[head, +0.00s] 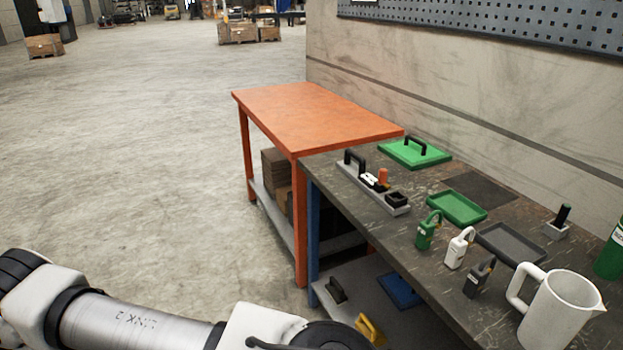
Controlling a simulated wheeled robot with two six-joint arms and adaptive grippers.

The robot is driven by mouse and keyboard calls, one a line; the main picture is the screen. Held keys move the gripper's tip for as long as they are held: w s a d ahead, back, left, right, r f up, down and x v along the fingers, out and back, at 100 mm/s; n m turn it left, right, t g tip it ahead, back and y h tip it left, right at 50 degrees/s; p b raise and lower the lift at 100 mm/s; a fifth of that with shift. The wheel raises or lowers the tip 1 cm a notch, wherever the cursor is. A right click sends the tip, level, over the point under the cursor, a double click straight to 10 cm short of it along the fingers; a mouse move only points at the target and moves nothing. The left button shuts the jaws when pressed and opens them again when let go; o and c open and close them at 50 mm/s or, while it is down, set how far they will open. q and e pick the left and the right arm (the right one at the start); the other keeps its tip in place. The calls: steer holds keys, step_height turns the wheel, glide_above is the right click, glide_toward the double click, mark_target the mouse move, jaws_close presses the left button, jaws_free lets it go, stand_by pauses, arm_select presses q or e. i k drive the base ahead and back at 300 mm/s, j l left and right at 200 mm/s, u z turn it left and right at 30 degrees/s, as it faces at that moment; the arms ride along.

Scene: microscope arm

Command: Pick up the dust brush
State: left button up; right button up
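I cannot tell for sure which thing is the dust brush. A small grey block with an upright dark green and black handle (559,223) stands at the right of the dark worktable (385,232). On the shelf below lie a black handled item (336,290) and a yellow handled item (370,328), the yellow one partly hidden by my arm. My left arm crosses the bottom of the head view, but its gripper is out of frame. My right gripper is not in view either.
The worktable holds a grey tool tray (373,189), a green lid (415,152), a green tray (456,207), a grey tray (511,244), small green, white and dark bottles, and a white pitcher (560,312). An orange table (315,115) adjoins it. Floor at left is clear.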

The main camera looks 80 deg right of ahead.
mark_target(334, 290)
steer(key=j+z, duration=0.25)
steer(key=z, duration=0.2)
steer(key=j+z, duration=0.25)
steer(key=z, duration=0.15)
steer(key=k+j+z, duration=0.15)
steer(key=z, duration=0.3)
steer(key=k+j+z, duration=0.1)
steer(key=j+z, duration=0.2)
steer(key=z, duration=1.3)
steer(key=u, duration=1.9)
steer(key=z, duration=1.9)
steer(key=i+j, duration=0.45)
steer(key=i+j+z, duration=0.15)
steer(key=i+j, duration=0.8)
steer(key=j, duration=0.15)
steer(key=i+j+z, duration=0.1)
steer(key=i+j, duration=0.3)
steer(key=j, duration=0.15)
steer(key=i+j+z, duration=0.1)
steer(key=i+j, duration=0.35)
steer(key=j, duration=0.15)
